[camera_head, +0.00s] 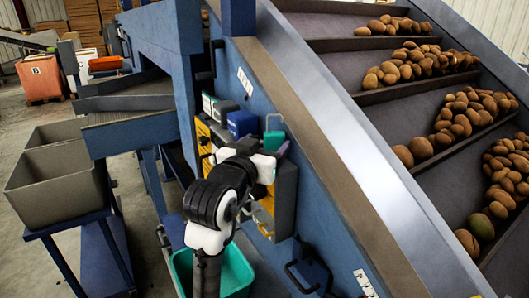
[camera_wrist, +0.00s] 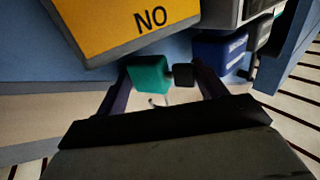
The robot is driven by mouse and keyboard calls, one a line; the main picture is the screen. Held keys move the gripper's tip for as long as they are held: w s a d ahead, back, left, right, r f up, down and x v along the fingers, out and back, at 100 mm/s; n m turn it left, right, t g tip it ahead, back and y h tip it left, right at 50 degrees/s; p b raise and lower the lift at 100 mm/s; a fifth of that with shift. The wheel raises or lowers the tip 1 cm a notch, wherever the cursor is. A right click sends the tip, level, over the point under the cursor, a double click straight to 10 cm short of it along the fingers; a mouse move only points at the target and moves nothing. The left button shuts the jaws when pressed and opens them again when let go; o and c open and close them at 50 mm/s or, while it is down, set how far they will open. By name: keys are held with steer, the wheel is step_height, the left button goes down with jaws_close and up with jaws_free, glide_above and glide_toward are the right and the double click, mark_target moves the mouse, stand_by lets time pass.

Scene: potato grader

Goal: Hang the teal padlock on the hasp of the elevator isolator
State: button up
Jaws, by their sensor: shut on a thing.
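The teal padlock (camera_wrist: 148,75) is between the two dark purple fingers of my gripper (camera_wrist: 166,82) in the wrist view. A small black block (camera_wrist: 183,74) sits right beside it, towards the right finger. In the head view my gripper (camera_head: 279,150) is at the control boxes on the blue machine side, with the teal padlock (camera_head: 274,139) at its fingers. My gripper is shut on the padlock. I cannot tell which box is the elevator isolator, and no hasp can be made out. Whether the padlock touches any box is unclear.
A yellow board marked NO (camera_wrist: 150,25) is close above the fingers. A blue box (camera_wrist: 220,48) stands to the right; it also shows in the head view (camera_head: 242,123). A teal bin (camera_head: 236,272) is below my arm. The potato conveyor's metal edge (camera_head: 340,150) rises on the right.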

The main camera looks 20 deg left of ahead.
steer(key=shift+f, duration=0.85)
steer(key=shift+f, duration=0.1)
steer(key=shift+f, duration=0.15)
steer(key=o, duration=1)
steer(key=shift+c, duration=0.2)
